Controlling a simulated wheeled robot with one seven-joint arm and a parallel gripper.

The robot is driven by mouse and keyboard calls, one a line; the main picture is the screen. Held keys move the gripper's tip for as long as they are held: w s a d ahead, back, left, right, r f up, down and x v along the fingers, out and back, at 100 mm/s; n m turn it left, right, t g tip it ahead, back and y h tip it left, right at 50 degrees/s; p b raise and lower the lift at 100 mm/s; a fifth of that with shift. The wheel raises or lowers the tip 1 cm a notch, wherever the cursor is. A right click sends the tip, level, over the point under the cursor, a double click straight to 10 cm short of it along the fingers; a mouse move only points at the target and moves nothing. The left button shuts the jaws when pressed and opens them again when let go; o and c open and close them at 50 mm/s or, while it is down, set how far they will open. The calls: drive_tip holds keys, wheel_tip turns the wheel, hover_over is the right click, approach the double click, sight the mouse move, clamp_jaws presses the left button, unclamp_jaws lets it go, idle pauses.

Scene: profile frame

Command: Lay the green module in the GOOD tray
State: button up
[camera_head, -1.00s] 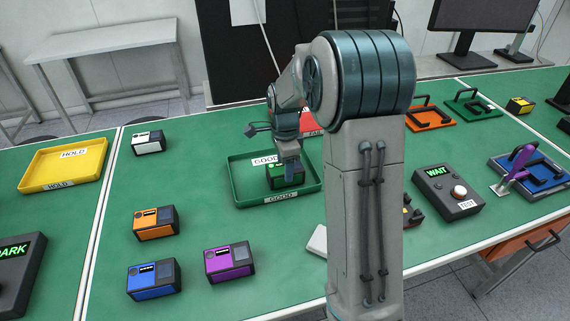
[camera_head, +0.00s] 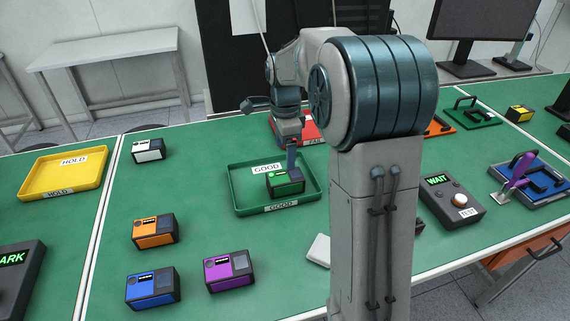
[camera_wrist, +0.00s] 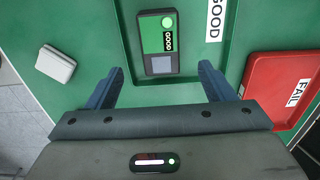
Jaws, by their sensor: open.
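The green module (camera_head: 285,182) lies in the green GOOD tray (camera_head: 240,204), near the tray's front wall. My gripper (camera_head: 291,160) is above the module in the head view. In the wrist view its two blue fingers (camera_wrist: 160,86) are spread wide with nothing between them, and the module lies beyond the fingertips, apart from them.
The red FAIL tray (camera_wrist: 281,88) is beside the GOOD tray. A yellow HOLD tray (camera_head: 62,178) is at the left. Orange (camera_head: 155,231), blue (camera_head: 153,288), purple (camera_head: 229,271) and white (camera_head: 148,150) modules stand on the bench. A pale block (camera_wrist: 55,63) is near the front edge.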

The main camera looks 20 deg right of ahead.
drive_tip(key=s+a+r+n+t, duration=0.1)
drive_tip(key=s+r+n, duration=0.1)
drive_tip(key=s+n, duration=0.4)
drive_tip(key=s+a+r+n+t, duration=0.1)
drive_tip(key=s+r+n, duration=0.25)
drive_tip(key=s, duration=0.45)
drive_tip(key=s+a+f+n+t, duration=0.1)
drive_tip(key=s+f+n, duration=0.3)
drive_tip(key=s+n, duration=0.4)
drive_tip(key=s, duration=0.2)
drive_tip(key=shift+s+f, duration=0.35)
drive_tip(key=shift+n, duration=0.25)
